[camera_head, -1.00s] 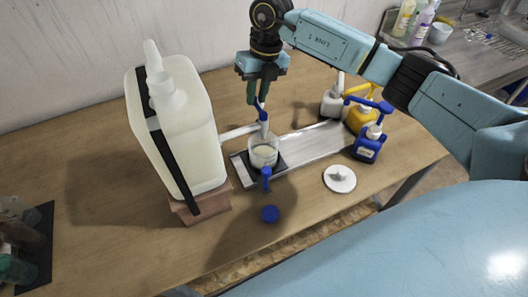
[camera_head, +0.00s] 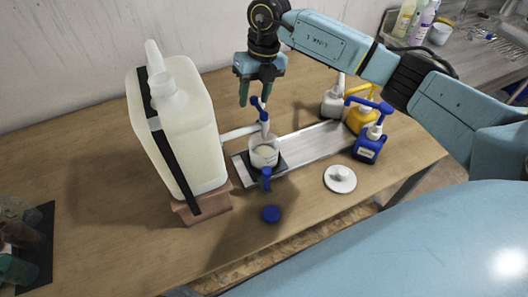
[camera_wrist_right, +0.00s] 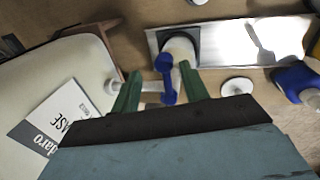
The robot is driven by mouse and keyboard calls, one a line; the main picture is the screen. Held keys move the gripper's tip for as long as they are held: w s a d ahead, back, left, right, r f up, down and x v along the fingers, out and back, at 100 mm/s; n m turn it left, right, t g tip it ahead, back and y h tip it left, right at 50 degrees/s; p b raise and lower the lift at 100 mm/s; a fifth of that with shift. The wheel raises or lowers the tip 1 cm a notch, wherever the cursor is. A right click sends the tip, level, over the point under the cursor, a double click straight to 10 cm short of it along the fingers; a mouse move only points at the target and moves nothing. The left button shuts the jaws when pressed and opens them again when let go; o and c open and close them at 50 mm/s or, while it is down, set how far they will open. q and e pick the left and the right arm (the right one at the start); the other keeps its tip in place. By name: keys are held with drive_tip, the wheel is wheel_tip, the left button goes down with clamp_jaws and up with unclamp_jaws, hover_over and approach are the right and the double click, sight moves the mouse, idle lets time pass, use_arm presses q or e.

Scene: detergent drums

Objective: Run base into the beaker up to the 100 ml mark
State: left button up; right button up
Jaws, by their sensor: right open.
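My right gripper (camera_head: 257,101) is open just above the tap, fingers apart. In the right wrist view the blue lever (camera_wrist_right: 165,78) shows between the fingertips (camera_wrist_right: 160,75). My left gripper is not in view.
A metal tray (camera_head: 315,142) runs right from the pad. Grey, yellow and blue pump bottles (camera_head: 368,145) stand at its far end.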

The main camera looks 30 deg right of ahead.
drive_tip(key=shift+o, duration=0.2)
drive_tip(key=o, duration=0.3)
drive_tip(key=shift+o, duration=0.2)
drive_tip(key=shift+r, duration=0.15)
drive_tip(key=shift+d+r+p, duration=0.15)
drive_tip(key=shift+r+p, duration=0.65)
drive_tip(key=shift+r, duration=0.25)
drive_tip(key=shift+d+r+p, duration=0.15)
drive_tip(key=shift+r+p, duration=0.6)
drive_tip(key=shift+r, duration=0.3)
wheel_tip(320, 180, up, 13)
drive_tip(key=d+b, duration=0.1)
drive_tip(key=d, duration=0.1)
drive_tip(key=shift+d+b, duration=0.3)
drive_tip(key=shift+b, duration=0.05)
